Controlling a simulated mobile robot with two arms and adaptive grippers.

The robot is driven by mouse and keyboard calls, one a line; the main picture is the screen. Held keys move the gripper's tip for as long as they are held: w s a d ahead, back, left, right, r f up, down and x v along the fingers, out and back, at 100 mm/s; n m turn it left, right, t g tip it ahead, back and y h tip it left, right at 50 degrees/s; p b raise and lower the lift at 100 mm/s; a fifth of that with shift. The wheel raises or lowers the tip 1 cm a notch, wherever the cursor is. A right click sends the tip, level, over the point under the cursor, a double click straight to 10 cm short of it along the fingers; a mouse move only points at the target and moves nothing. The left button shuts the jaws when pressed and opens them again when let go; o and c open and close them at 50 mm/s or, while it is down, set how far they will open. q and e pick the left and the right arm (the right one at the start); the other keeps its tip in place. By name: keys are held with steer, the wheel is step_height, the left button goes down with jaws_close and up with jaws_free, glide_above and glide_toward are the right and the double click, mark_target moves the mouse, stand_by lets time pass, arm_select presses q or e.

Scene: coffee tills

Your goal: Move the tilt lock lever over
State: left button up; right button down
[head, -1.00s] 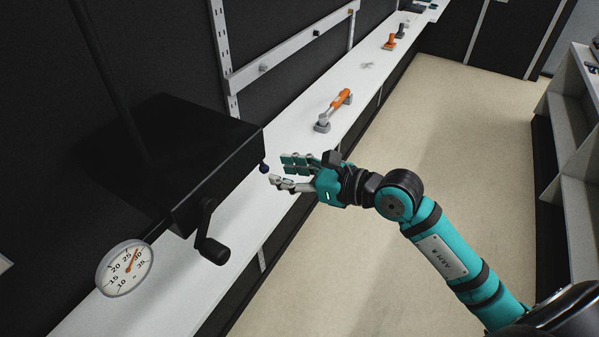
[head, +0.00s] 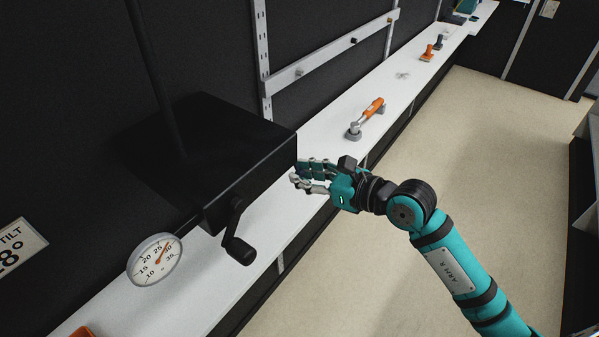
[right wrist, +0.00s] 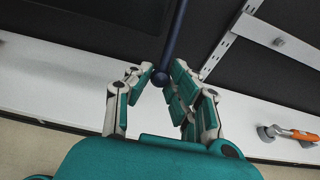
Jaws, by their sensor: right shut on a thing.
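The tilt lock lever shows in the right wrist view as a dark blue rod with a ball knob (right wrist: 160,79). My right gripper (head: 306,178) is at the right side of the black box (head: 228,150). In the right wrist view, the fingers of the right gripper (right wrist: 164,76) are closed in on both sides of the ball knob, and the rod runs up away from them. In the head view the knob is hidden at the fingers. My left gripper is not in view.
A black crank handle (head: 238,246) hangs below the box, with a round dial (head: 154,260) left of it. A tilt sign (head: 17,246) is at the far left. An orange-handled tool (head: 371,111) lies on the white shelf (head: 325,145) behind the gripper. The floor at right is clear.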

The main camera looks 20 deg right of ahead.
steer(key=shift+s+d+r, duration=0.35)
steer(key=shift+s, duration=0.05)
steer(key=shift+r, duration=0.1)
steer(key=shift+s+d+r+p, duration=0.3)
steer(key=shift+s+r, duration=0.05)
steer(key=shift+r, duration=0.1)
steer(key=shift+s+d+r+p, duration=0.25)
steer(key=shift+s+r+p, duration=0.1)
steer(key=shift+r, duration=0.1)
steer(key=shift+r, duration=0.15)
steer(key=shift+s+d+r+p, duration=0.25)
steer(key=shift+r+p, duration=0.15)
steer(key=shift+r, duration=0.2)
steer(key=shift+s+d+r+p, duration=0.1)
steer(key=shift+s+r+p, duration=0.1)
steer(key=shift+r+p, duration=0.25)
